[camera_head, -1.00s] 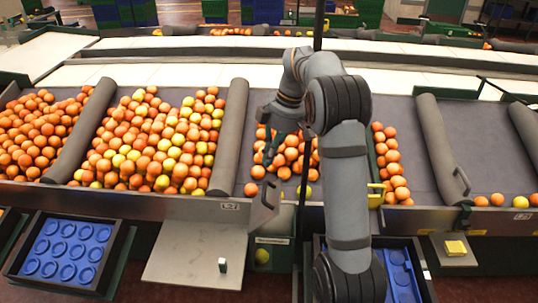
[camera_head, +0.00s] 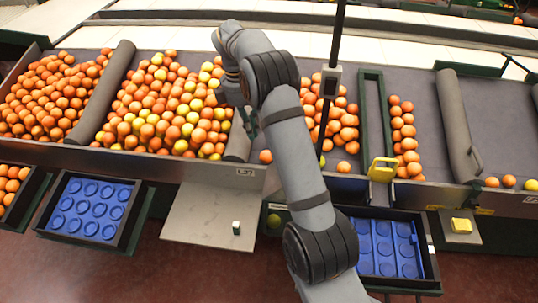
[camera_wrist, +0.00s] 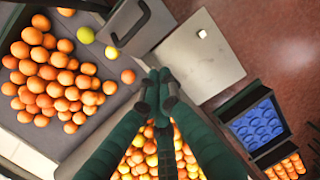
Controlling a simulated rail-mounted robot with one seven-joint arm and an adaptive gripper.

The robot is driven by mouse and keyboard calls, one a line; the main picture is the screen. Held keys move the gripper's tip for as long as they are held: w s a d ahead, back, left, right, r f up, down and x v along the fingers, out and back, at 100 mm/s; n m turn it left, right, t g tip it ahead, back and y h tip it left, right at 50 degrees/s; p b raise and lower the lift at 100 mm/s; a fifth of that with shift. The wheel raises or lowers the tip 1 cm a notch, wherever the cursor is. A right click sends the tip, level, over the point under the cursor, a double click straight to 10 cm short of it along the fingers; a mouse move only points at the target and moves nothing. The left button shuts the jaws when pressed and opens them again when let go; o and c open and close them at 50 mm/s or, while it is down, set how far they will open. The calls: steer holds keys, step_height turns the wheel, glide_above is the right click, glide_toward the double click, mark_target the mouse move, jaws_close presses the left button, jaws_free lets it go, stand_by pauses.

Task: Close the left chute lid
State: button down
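In the wrist view a grey panel with a loop handle (camera_wrist: 138,22), which looks like the left chute lid, sits at the top between the loose oranges and the pale metal plate. It appears raised, but its exact angle is hard to tell. In the head view my arm hides most of this area. My gripper (camera_head: 249,122) is over the grey divider at the right edge of the large orange pile. In the wrist view my gripper (camera_wrist: 159,88) has its fingertips together with nothing visible between them. It is apart from the handle.
Orange piles (camera_head: 165,110) fill the left bays. The pale metal plate (camera_head: 212,215) carries a small white block (camera_head: 236,228). Blue trays (camera_head: 92,208) stand below the conveyor front. A black post (camera_head: 331,85) and yellow handle (camera_head: 382,170) stand right of my arm.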

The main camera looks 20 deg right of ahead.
steer(key=s+d+f+p, duration=0.1)
steer(key=d+f, duration=0.4)
steer(key=f, duration=0.4)
steer(key=shift+s+f, duration=0.4)
steer(key=shift+d, duration=0.1)
